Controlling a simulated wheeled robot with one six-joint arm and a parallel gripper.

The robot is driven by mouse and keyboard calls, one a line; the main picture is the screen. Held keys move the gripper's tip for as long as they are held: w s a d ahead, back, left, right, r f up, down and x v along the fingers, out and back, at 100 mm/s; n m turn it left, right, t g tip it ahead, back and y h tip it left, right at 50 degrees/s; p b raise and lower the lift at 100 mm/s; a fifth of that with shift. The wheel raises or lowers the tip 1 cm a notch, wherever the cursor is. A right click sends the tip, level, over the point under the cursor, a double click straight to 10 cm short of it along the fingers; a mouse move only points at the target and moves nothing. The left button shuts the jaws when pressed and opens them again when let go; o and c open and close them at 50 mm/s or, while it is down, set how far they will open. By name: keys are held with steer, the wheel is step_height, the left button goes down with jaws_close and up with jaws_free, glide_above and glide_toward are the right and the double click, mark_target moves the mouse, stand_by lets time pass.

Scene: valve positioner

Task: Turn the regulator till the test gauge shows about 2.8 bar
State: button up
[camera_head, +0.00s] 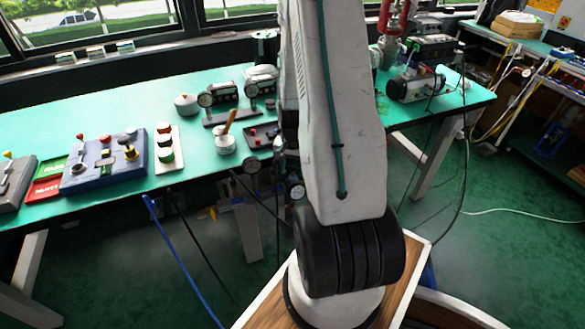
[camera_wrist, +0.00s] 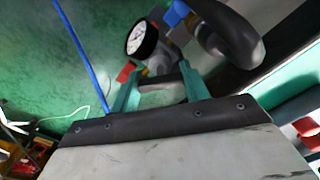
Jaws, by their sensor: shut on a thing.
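In the wrist view the two green fingers of my gripper (camera_wrist: 159,74) are shut on the grey regulator knob (camera_wrist: 160,63), which is partly hidden between them. A round gauge (camera_wrist: 141,38) with a white face and black rim sits just beyond the fingertips. Its needle is too small and blurred to read. In the head view my arm covers the gripper and the regulator. A small round gauge (camera_head: 297,191) shows beside the arm below the bench edge, and another dial (camera_head: 252,165) is at the bench front. I cannot tell which is the test gauge.
The green bench (camera_head: 110,105) carries a blue-grey control box (camera_head: 105,165), a plate with red and green buttons (camera_head: 166,150) and instruments. A thick black curved part (camera_wrist: 232,35) is close to the right finger. A blue hose (camera_head: 180,260) hangs in front of the bench.

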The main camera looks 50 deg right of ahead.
steer(key=o, duration=1)
step_height(320, 180, up, 8)
steer(key=shift+f, duration=0.1)
stand_by(0.4)
